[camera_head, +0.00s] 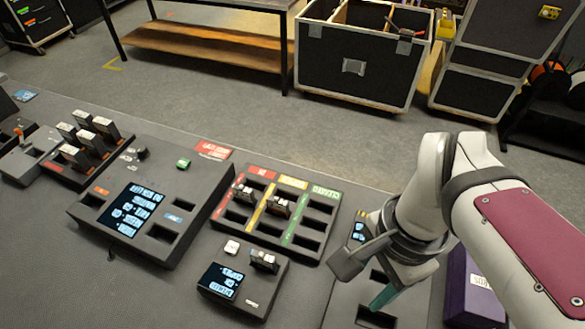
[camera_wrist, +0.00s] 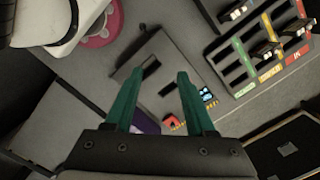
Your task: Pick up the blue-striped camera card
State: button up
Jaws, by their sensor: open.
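No blue stripe can be made out on any card. Small dark cards (camera_head: 279,207) stand in the sorting tray (camera_head: 328,206) with red, yellow and green lanes. Another dark card (camera_head: 263,261) sits in a small reader with a lit screen (camera_head: 221,281). Several cards with pale tops (camera_head: 84,118) stand in a rack at the far left. My gripper (camera_wrist: 157,78) is open and empty, its green fingers spread above a grey slotted unit (camera_wrist: 135,56). In the head view one teal finger (camera_head: 383,297) shows over that unit; my wrist hides part of it.
A larger console (camera_head: 88,214) with a lit screen and slots stands left of the lane tray. A purple box (camera_head: 474,290) stands at the right, beside my arm. Flight cases (camera_head: 356,68) stand beyond the table. Bare tabletop lies at front left.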

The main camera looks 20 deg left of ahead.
jog(key=w+a+m+h, duration=0.2)
jog(key=w+a+m, duration=0.3)
jog(key=a, duration=0.7)
jog(key=m, duration=0.3)
send_near(262, 254)
jog(key=shift+m+t, duration=0.3)
jog(key=shift+t, duration=0.1)
jog(key=f, duration=0.7)
jog(key=d+f, duration=0.1)
jog(key=f, duration=0.2)
jog(key=shift+s+f, duration=0.2)
jog(key=shift+s, duration=0.15)
grip_shut()
